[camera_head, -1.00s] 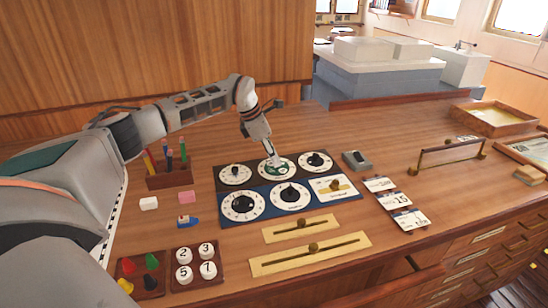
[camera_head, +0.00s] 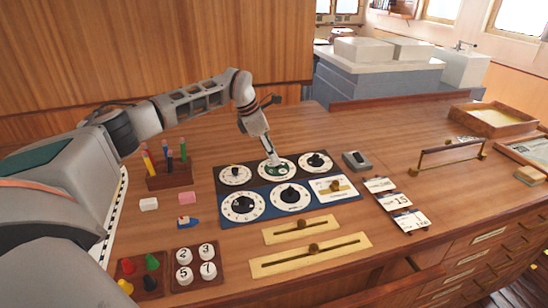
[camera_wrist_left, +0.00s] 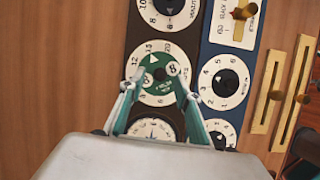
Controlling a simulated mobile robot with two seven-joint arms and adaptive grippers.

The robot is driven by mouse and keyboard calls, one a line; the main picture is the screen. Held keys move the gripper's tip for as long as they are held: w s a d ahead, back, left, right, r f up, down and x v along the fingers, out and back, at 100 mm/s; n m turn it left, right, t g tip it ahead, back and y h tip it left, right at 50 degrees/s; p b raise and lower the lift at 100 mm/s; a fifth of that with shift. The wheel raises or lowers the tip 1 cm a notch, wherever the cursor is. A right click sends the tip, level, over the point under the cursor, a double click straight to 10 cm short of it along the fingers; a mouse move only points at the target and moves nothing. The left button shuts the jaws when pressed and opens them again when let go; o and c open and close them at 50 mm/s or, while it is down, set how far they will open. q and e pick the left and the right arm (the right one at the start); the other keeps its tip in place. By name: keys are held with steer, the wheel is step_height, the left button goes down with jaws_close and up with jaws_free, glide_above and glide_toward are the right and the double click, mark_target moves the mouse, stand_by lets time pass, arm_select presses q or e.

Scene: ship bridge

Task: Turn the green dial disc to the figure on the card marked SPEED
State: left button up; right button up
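The green dial disc (camera_head: 278,170) sits in the middle of the white dial in the back row of the panel. In the left wrist view the disc (camera_wrist_left: 155,87) has a pale triangle and two white circles that look like 8s, inside a numbered ring with 12, 15 and 20 near its top. My left gripper (camera_head: 271,161) is over this dial. Its fingers (camera_wrist_left: 157,78) lie on opposite sides of the disc, seemingly closed on it. Card lettering is too small to read; the middle card (camera_head: 394,200) seems to show 15. My right gripper is out of view.
Other dials surround it, such as the front left one (camera_head: 242,206). Brass sliders (camera_head: 310,253) lie in front. A pen holder (camera_head: 170,178) is at left, a small grey box (camera_head: 356,161) at right. A brass rail (camera_head: 450,154) stands farther right.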

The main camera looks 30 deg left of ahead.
arm_select(q)
steer(key=v, duration=1)
steer(key=shift+r, duration=0.2)
steer(key=shift+f, duration=0.1)
